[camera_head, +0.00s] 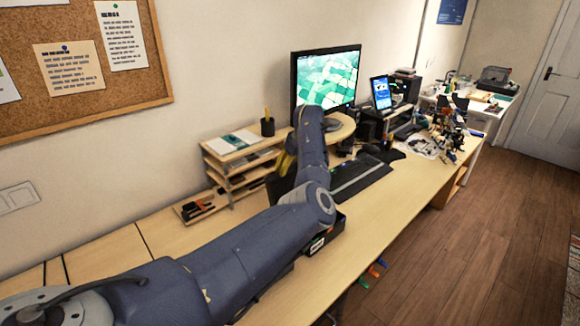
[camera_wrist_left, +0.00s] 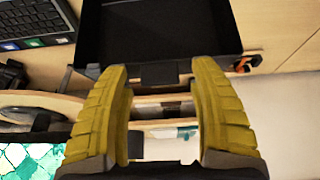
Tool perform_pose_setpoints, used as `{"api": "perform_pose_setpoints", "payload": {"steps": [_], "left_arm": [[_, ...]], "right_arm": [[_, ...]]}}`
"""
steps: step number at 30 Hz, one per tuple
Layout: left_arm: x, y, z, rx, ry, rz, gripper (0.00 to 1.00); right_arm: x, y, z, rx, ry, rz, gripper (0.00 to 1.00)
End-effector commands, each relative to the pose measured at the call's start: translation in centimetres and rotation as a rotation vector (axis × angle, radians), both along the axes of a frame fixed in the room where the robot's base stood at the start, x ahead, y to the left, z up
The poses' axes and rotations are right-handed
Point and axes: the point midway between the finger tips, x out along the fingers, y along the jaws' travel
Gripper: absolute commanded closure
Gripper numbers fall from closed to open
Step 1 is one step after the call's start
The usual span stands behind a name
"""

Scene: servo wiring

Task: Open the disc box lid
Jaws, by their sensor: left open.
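A black box (camera_head: 325,238) with a small label on its side sits on the desk, mostly hidden behind my left arm. In the left wrist view a black box-like shape with a raised rim (camera_wrist_left: 229,52) fills the top, with a small tab (camera_wrist_left: 158,74) on its near edge. I cannot tell how the lid stands. A dark panel (camera_head: 274,189) shows left of my arm; I cannot tell if it belongs to the box. My left gripper (camera_wrist_left: 158,76) has yellow fingers, open and apart, on either side of the tab, with nothing between them. My right gripper is not in view.
A wooden shelf organiser (camera_head: 232,168) stands by the wall, left of my arm. The monitor (camera_head: 326,80) is behind, and a keyboard (camera_head: 362,177) lies to the right. The desk front (camera_head: 385,226) right of the box is mostly clear.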

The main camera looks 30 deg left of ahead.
Motion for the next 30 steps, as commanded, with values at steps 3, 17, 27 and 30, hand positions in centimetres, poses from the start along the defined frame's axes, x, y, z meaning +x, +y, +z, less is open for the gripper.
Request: {"api": "perform_pose_setpoints", "payload": {"steps": [3, 17, 27, 30], "left_arm": [[0.0, 0.0, 0.01, 0.0, 0.0, 0.0, 0.46], [-0.01, 0.01, 0.01, 0.0, 0.0, 0.0, 0.99], [-0.02, 0.04, 0.02, 0.0, 0.0, 0.001, 1.0], [-0.05, 0.07, -0.01, 0.0, 0.001, 0.0, 1.0]], "right_arm": [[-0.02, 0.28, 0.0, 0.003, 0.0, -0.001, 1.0], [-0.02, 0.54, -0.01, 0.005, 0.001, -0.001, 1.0], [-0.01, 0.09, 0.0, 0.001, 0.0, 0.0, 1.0], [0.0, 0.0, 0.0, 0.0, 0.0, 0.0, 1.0]]}}
